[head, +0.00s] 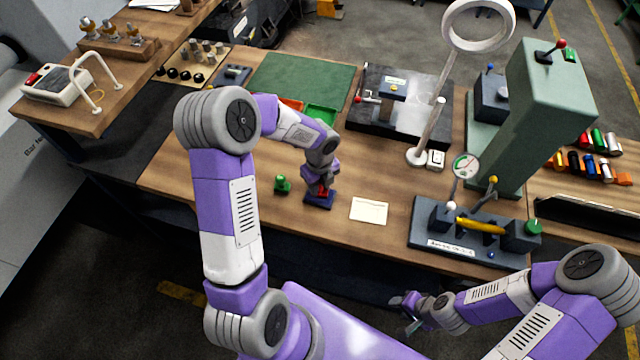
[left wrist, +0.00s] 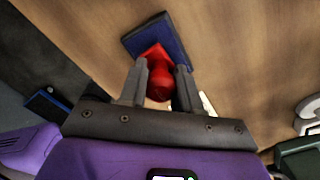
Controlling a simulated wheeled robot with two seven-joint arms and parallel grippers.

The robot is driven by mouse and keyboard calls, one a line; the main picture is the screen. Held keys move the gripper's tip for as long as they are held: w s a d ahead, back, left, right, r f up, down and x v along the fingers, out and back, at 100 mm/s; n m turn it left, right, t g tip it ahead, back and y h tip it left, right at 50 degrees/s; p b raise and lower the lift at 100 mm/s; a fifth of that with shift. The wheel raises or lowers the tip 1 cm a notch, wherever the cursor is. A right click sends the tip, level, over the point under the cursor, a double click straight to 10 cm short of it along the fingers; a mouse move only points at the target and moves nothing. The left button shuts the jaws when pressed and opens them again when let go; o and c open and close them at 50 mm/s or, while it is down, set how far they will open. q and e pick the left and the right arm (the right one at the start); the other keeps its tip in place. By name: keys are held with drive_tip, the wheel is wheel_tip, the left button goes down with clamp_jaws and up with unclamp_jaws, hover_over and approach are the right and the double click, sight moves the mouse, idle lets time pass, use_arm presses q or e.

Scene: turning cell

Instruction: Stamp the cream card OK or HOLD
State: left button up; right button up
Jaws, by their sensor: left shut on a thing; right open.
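The cream card (head: 369,210) lies flat on the bench, right of my left gripper. A red stamp (head: 321,188) stands at a dark blue pad (head: 318,201); the left wrist view also shows the red stamp (left wrist: 159,82) over the blue pad (left wrist: 166,38). My left gripper (head: 322,183) is shut on the red stamp, a finger on each side. Whether the stamp touches the pad is hard to tell. A green stamp (head: 282,184) stands on the bench just left of the pad. My right gripper (head: 408,308) is open and empty, in front of the bench edge.
A grey gauge fixture (head: 425,232) with a dial and yellow bar stands right of the card. Behind are a green tray (head: 321,114), an orange tray (head: 291,104), a green mat (head: 300,78) and a lamp base (head: 417,157). Bench around the card is clear.

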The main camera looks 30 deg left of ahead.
use_arm(q)
drive_tip(key=shift+f, duration=0.4)
idle(1.1)
wheel_tip(320, 180, up, 7)
drive_tip(key=p, duration=0.6)
idle(0.3)
